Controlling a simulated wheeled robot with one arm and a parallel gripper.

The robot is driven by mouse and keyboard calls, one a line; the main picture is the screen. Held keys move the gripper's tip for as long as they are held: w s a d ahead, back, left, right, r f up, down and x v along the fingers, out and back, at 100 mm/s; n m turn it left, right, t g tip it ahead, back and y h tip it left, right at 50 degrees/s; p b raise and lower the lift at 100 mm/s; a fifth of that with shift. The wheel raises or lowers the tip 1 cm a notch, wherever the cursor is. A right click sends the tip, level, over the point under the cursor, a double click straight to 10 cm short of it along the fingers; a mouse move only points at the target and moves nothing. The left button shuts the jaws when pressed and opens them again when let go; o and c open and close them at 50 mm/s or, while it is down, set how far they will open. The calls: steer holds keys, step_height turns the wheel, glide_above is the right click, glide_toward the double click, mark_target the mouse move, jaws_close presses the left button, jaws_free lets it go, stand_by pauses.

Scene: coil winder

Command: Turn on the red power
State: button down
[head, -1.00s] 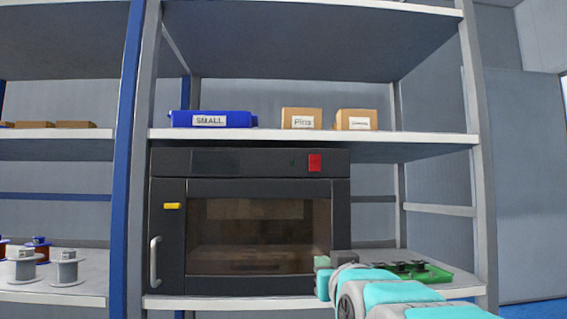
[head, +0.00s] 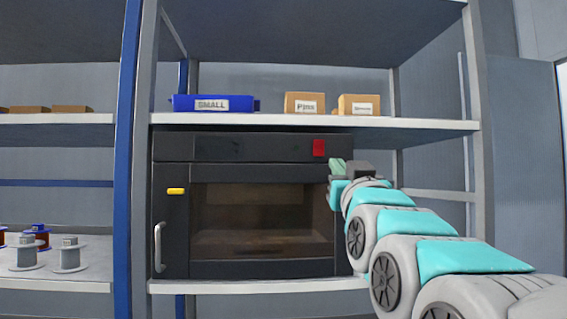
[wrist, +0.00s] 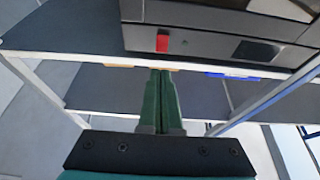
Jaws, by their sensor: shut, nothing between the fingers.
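The red power switch (head: 319,148) is a small upright rectangle at the upper right of the dark oven's front panel (head: 230,149). In the wrist view the red switch (wrist: 163,43) shows just beyond the fingertips, slightly left of centre. My gripper (head: 338,166) is just below and right of the switch in the head view, apart from it as far as I can tell. In the wrist view the green fingers of my gripper (wrist: 161,72) are together with nothing between them. Whether the switch is lit is not clear.
The oven has a glass door (head: 262,220) with a handle (head: 159,246) at left. A shelf board (head: 420,125) above it carries a blue bin (head: 212,103) and two cardboard boxes (head: 304,103). Spools (head: 70,256) stand on the left rack.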

mark_target(321, 143)
steer(key=p+x, duration=0.1)
steer(key=x, duration=1.1)
steer(key=shift+w+p, duration=0.3)
steer(key=shift+p, duration=0.05)
steer(key=shift+w+r, duration=0.1)
steer(key=shift+r, duration=0.05)
steer(key=shift+s+b, duration=0.4)
steer(key=s+b, duration=0.2)
steer(key=s, duration=1.1)
steer(key=shift+s, duration=0.1)
